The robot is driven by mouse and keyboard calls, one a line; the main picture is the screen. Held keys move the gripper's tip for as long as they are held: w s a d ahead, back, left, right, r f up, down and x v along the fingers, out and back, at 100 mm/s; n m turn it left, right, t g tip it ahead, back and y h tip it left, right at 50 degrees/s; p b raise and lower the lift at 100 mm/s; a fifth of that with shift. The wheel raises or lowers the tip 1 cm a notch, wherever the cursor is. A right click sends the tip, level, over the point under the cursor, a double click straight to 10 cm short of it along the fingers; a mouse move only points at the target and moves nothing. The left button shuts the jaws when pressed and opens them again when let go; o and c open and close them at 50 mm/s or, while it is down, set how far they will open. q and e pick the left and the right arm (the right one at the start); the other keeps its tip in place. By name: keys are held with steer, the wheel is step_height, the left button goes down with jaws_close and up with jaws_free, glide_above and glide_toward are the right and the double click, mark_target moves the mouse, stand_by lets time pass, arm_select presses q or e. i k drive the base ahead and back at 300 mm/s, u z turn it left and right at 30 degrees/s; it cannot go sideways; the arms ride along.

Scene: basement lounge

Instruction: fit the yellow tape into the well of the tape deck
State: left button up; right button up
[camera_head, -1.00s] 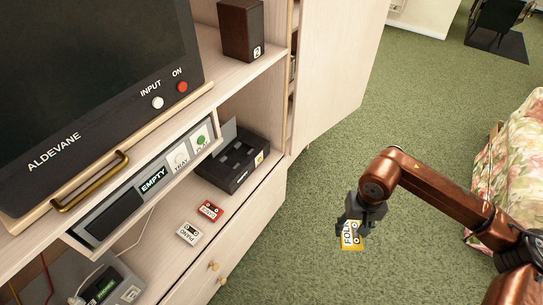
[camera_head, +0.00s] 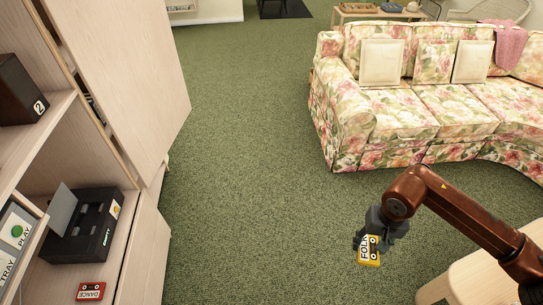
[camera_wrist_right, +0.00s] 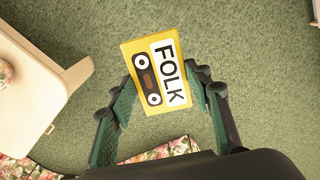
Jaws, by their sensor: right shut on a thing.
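The yellow tape (camera_head: 369,252), labelled FOLK, is held in my right gripper (camera_head: 376,234) above the green carpet. In the wrist view the tape (camera_wrist_right: 141,52) sits between the two fingers, its label facing the camera. My left gripper is not in view.
A red DANCE tape (camera_head: 91,291) lies on the shelf in front of the deck. A tall cabinet door (camera_head: 125,70) stands beyond it. A floral sofa (camera_head: 400,110) is at the back right, a pale wooden table (camera_head: 475,280) at lower right. Open carpet lies between.

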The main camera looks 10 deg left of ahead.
mark_target(89, 222)
steer(key=z, duration=0.05)
steer(key=i, duration=1.2)
steer(key=u, duration=2.65)
